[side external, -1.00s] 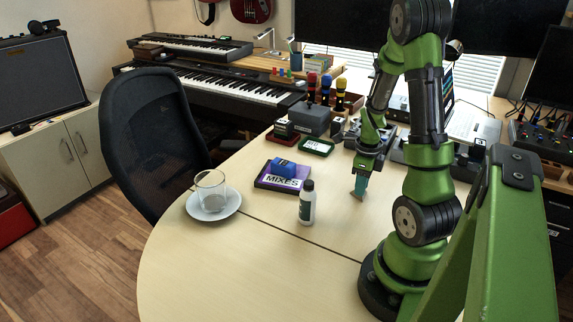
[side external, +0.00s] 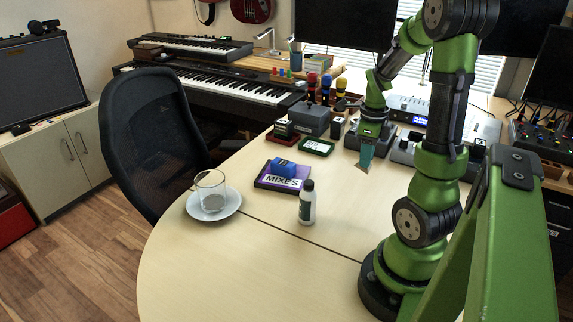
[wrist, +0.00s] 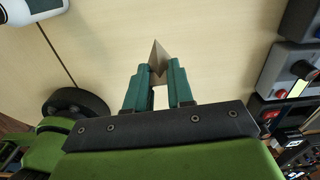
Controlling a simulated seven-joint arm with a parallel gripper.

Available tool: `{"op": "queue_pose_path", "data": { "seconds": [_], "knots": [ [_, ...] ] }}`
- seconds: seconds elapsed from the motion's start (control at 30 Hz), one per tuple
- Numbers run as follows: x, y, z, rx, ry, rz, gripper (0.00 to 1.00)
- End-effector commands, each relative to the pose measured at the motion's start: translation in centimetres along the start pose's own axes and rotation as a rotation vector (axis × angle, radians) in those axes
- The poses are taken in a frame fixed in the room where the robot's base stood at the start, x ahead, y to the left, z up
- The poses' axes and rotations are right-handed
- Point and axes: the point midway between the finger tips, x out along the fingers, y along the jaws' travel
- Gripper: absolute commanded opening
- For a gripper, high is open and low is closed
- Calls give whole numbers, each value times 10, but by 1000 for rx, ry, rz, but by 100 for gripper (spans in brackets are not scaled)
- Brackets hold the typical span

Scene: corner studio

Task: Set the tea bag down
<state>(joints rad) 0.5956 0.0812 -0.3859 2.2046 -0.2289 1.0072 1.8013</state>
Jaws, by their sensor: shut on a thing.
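My gripper (side external: 365,156) is over the back right part of the desk, in front of the row of small devices. Its teal fingers (wrist: 159,72) point down and are shut on the tea bag. The tea bag (wrist: 158,56) is a small, pale beige-brown pyramid at the fingertips in the wrist view. It also shows as a small brown tip under the fingers in the side external view (side external: 362,166). Its upper part is hidden between the fingers. I cannot tell for sure whether it touches the desk.
A glass cup (side external: 211,186) stands on a white saucer (side external: 233,205) at the front left. A purple MIXES box (side external: 268,183) bears a blue object (side external: 284,168). A dark-capped bottle (side external: 307,205) stands beside it. The front of the desk (side external: 240,270) is clear.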

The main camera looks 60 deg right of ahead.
Motion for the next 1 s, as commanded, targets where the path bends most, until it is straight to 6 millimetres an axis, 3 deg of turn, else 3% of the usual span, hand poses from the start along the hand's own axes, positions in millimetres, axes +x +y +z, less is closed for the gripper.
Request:
{"op": "queue_pose_path", "data": {
  "seconds": [0.33,0.57,0.77,1.0],
  "knots": [
    [-56,0,0,0,-4,-5,0],
    [-55,28,34,-206,-3,3,0],
    [-55,75,74,-498,-6,4,0],
    [-55,169,117,-1008,-5,4,0]
  ]
}}
